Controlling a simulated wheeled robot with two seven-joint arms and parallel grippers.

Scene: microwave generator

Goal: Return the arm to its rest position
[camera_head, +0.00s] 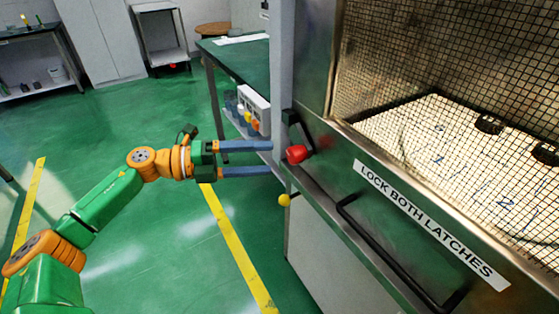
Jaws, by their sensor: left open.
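My left arm (104,208), green and orange, reaches in from the lower left of the head view. My left gripper (268,159) has two blue fingers spread apart, with nothing between them. Its fingertips point right, toward the cabinet's left front corner, close to a red knob (296,154) on a dark latch. I cannot tell whether the fingertips touch the cabinet. My right gripper is out of view.
The metal cabinet (345,153) with a mesh window (440,60), a black handle (385,255) and a "LOCK BOTH LATCHES" label (430,222) fills the right. A yellow ball knob (284,200) sits below the red one. A green-topped bench (245,60) stands behind. Green floor (160,245) is open at left.

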